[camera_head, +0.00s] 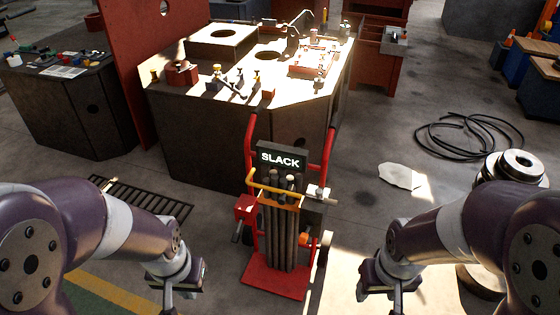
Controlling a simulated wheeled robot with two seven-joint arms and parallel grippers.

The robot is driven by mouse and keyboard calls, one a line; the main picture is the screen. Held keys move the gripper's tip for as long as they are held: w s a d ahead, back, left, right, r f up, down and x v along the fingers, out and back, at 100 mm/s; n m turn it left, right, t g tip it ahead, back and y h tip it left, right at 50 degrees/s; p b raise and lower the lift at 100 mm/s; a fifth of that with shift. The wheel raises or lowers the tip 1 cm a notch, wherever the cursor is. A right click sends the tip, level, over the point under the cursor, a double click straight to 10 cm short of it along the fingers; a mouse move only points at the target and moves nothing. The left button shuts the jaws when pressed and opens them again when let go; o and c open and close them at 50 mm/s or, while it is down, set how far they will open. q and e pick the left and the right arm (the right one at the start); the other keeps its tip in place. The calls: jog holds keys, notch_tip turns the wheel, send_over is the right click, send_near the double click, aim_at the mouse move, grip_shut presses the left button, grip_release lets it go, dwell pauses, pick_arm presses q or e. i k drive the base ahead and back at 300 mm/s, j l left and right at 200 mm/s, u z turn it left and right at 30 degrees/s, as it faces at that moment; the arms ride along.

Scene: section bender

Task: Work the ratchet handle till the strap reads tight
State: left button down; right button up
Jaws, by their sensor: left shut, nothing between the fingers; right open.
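A red hand truck (276,281) stands upright in the middle, carrying a bundle of dark bars (279,235). A sign (281,160) above the bars reads SLACK. A yellow-orange band (272,193) crosses in front of the bars; I cannot tell if it is the strap. A red block (245,207) sits at the truck's left side. A grey part (314,208) and a small orange piece (304,239) sit at its right side; which is the ratchet handle is unclear. My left gripper (170,304) is shut and empty, left of the truck. My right gripper (396,300) is open, right of it, touching nothing visible.
A large dark workbench (215,135) with fixtures stands close behind the truck. A black floor grate (148,200) lies at left. A coil of black hose (470,138), a pale sheet (399,176) and a round metal machine part (515,165) are at right.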

aim_at(303, 237)
jog(key=i+u, duration=0.45)
jog(key=i, duration=0.55)
